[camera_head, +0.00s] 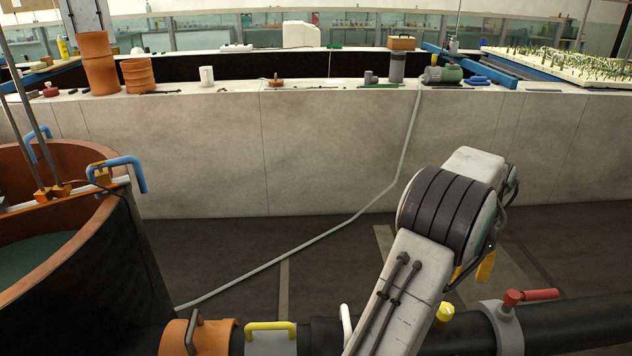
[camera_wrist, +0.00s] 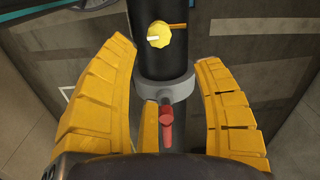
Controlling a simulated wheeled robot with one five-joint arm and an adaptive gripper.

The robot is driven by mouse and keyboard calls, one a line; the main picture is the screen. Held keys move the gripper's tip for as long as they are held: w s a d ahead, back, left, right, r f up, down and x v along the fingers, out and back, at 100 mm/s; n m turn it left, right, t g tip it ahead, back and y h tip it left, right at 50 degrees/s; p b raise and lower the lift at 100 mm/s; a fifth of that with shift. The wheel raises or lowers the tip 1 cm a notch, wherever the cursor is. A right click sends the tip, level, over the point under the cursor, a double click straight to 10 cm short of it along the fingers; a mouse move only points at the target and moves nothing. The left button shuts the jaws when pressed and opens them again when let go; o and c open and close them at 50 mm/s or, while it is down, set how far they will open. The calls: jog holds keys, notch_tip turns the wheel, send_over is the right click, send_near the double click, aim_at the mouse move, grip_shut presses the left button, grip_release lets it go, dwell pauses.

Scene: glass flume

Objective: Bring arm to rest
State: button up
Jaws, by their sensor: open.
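My gripper (camera_wrist: 165,95) shows in the wrist view as yellow segmented fingers, spread apart with nothing between their tips. Beyond the fingers is a black pipe (camera_wrist: 155,60) with a grey collar (camera_wrist: 164,90), a red valve handle (camera_wrist: 167,128) and a yellow knob (camera_wrist: 159,34). I cannot tell whether any finger touches the pipe. In the head view my arm (camera_head: 430,230) reaches over the lower right, bent at a dark ribbed joint. Only bits of yellow finger show behind it; the rest of the gripper is hidden by the arm.
The black pipe (camera_head: 580,323) runs along the bottom, with a red handle (camera_head: 540,295). A round orange-rimmed tank (camera_head: 100,215) stands at left. A long pale wall (camera_head: 300,150) crosses behind, with pots and tools on its ledge. A pale hose (camera_head: 330,232) trails across the dark floor.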

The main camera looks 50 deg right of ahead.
dwell(0.3)
jog(key=w+a+f+n+y, duration=0.1)
jog(key=a+f+n, duration=0.5)
jog(key=a, duration=0.2)
jog(key=w+a+r+n+t+p, duration=0.1)
jog(key=w+a+r+n, duration=0.3)
jog(key=a, duration=0.8)
jog(key=w+a+r+n+t+p, duration=0.1)
jog(key=w+a+r+n, duration=0.4)
jog(key=w+a+n, duration=0.4)
jog(key=w+a+r+n+t+h+p, duration=0.1)
jog(key=w+a+r+n, duration=0.4)
jog(key=a, duration=1.1)
jog(key=shift+w+a+r+n+p, duration=0.15)
jog(key=shift+w+a+n+p, duration=0.25)
jog(key=shift+w+n, duration=0.55)
